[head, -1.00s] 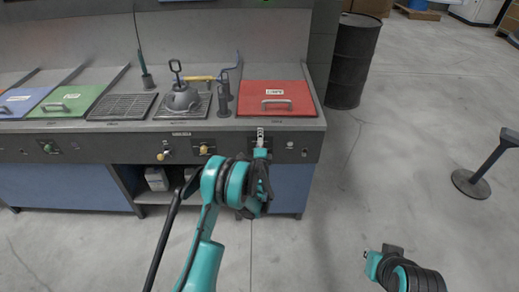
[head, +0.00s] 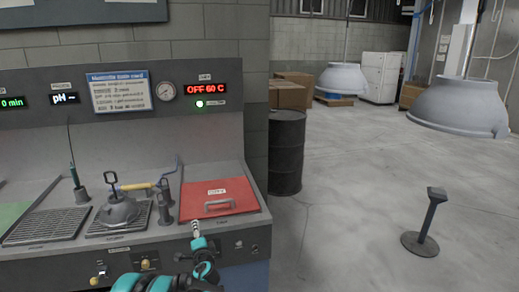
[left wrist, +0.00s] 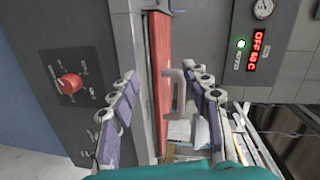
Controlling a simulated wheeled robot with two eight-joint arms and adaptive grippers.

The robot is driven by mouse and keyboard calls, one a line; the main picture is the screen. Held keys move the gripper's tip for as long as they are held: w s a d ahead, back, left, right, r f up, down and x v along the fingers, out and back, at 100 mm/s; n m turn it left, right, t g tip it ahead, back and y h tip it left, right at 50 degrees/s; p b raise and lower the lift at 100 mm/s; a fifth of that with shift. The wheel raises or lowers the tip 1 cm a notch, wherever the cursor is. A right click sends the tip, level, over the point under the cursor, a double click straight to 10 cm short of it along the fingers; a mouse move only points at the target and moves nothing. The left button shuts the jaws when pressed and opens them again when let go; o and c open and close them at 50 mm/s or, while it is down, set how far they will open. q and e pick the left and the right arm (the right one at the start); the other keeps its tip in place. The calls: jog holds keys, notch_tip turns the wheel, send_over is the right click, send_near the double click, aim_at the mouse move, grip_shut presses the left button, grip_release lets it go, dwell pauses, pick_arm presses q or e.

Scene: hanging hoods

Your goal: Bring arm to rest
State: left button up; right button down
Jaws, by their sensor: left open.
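My left arm comes in at the bottom of the head view. Its gripper (head: 197,232) is in front of the counter's front edge, just below the red lid (head: 215,197). In the left wrist view my left gripper (left wrist: 163,108) is open, its two purple fingers spread. The red lid (left wrist: 160,50) and its grey handle (left wrist: 173,88) show beyond and between the fingers. I cannot tell any contact with the handle; nothing shows clamped. My right gripper is not in view.
A red knob (left wrist: 70,83) is on the counter front. A grey pot-like tool (head: 118,207) stands on the counter. A black drum (head: 286,152), a post (head: 425,228) and hanging hoods (head: 342,79) (head: 462,106) are to the right. Floor between them is clear.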

pick_arm(q)
jog(key=s+r+n+g+h, duration=0.15)
jog(key=s+r+n, duration=0.3)
jog(key=s, duration=0.55)
jog(key=s+r+n+g+y, duration=0.1)
jog(key=s+r+n+g, duration=0.3)
jog(key=s, duration=0.6)
jog(key=s+d+f+n+g+h, duration=0.1)
jog(key=s+d, duration=0.3)
jog(key=s, duration=0.8)
jog(key=s+d+f+n+g+h, duration=0.1)
jog(key=s+d+f+h, duration=0.3)
jog(key=s, duration=0.8)
jog(key=shift+s+n+g, duration=0.2)
jog(key=shift+n+g, duration=0.15)
jog(key=shift+n, duration=0.4)
